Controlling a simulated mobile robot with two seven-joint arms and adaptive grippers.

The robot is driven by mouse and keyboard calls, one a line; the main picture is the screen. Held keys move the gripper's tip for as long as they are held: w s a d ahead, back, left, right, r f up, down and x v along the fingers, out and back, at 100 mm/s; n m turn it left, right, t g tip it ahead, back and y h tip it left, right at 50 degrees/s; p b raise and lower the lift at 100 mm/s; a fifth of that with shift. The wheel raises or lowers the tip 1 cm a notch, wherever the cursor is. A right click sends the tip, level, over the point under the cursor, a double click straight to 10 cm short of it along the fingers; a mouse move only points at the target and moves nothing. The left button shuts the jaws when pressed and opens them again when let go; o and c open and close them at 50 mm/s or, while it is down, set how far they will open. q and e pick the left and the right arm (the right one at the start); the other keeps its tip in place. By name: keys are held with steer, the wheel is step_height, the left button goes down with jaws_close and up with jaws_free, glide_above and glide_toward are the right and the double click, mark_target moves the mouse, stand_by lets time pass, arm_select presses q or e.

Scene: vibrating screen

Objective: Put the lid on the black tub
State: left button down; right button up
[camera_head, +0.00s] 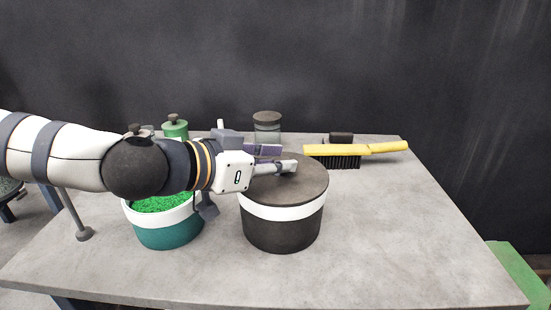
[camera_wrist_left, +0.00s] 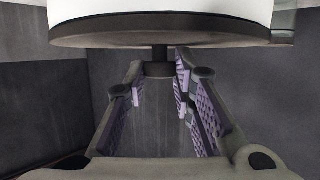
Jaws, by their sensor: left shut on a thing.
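The black tub (camera_head: 280,232) with a white band round its top stands near the middle of the table. The dark round lid (camera_head: 306,182) lies across the tub's top, looking level and about centred; I see no clear gap above the white band. My left gripper (camera_head: 287,159) reaches in from the left over the lid and is shut on the lid's knob. In the left wrist view the knob (camera_wrist_left: 159,68) shows between the fingers, with the lid (camera_wrist_left: 160,30) close against the white band (camera_wrist_left: 160,8). The right gripper is not in view.
A teal tub (camera_head: 168,234) of green granules stands left of the black tub, partly under my arm. Behind are a green container (camera_head: 174,130), a glass jar (camera_head: 267,132) and a yellow brush (camera_head: 355,149). The table's (camera_head: 410,240) right and front are clear.

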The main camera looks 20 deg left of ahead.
arm_select(q)
steer(key=c, duration=1.3)
jaws_free()
steer(key=shift+f, duration=0.1)
step_height(320, 180, up, 10)
steer(key=shift+r, duration=0.1)
